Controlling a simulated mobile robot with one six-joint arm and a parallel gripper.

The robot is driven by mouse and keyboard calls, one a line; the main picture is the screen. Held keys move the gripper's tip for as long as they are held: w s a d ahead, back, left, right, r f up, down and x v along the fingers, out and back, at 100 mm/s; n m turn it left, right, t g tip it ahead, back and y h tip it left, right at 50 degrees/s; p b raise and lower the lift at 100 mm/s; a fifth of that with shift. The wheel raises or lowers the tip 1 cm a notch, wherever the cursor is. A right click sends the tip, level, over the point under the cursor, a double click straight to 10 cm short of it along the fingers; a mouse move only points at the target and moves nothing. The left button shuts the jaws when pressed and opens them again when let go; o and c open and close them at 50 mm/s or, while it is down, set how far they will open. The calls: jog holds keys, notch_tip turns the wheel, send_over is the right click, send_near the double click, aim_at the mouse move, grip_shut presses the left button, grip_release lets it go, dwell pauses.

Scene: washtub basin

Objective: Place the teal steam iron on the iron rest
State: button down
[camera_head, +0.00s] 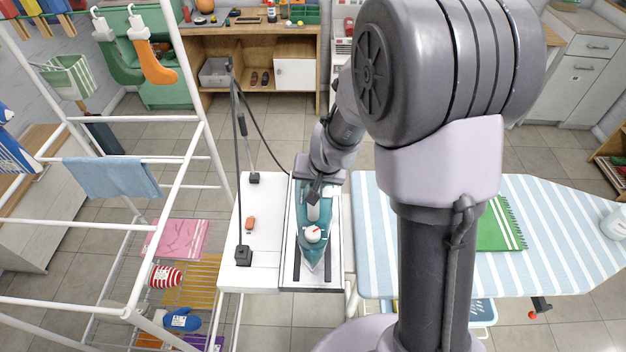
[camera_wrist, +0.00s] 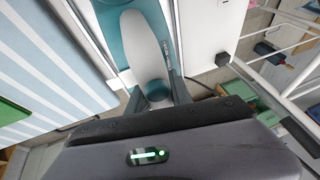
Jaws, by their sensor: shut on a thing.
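The teal steam iron (camera_head: 312,250) has a pale handle and a white round cap with a red mark. It lies over the iron rest (camera_head: 328,274), a metal-edged tray with dark strips, its tip toward the picture's bottom. I cannot tell whether its sole touches the rest or is just above it. My gripper (camera_head: 314,194) is at the rear of the iron, shut on its handle. In the wrist view, the fingers of my gripper (camera_wrist: 156,92) stand on both sides of the pale handle of the iron (camera_wrist: 148,48). The sole is hidden.
The rest is at the right of a white board (camera_head: 262,270) with a small orange object (camera_head: 250,224) and a cord pole (camera_head: 238,160). A striped ironing board (camera_head: 555,235) with a green towel (camera_head: 497,228) is close at right. A white drying rack (camera_head: 180,190) stands at left.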

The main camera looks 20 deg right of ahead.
jog(key=c, duration=1.1)
grip_release()
jog(key=shift+c, duration=0.2)
jog(key=a+p+v, duration=0.3)
jog(key=p+v, duration=0.3)
jog(key=v, duration=1.4)
jog(key=s+a+r, duration=0.1)
jog(key=s+r, duration=0.3)
jog(key=s, duration=0.4)
jog(key=s+a+r+y, duration=0.1)
jog(key=s+r, duration=0.3)
jog(key=s, duration=0.4)
jog(key=shift+a+t, duration=0.4)
jog(key=shift+a, duration=0.15)
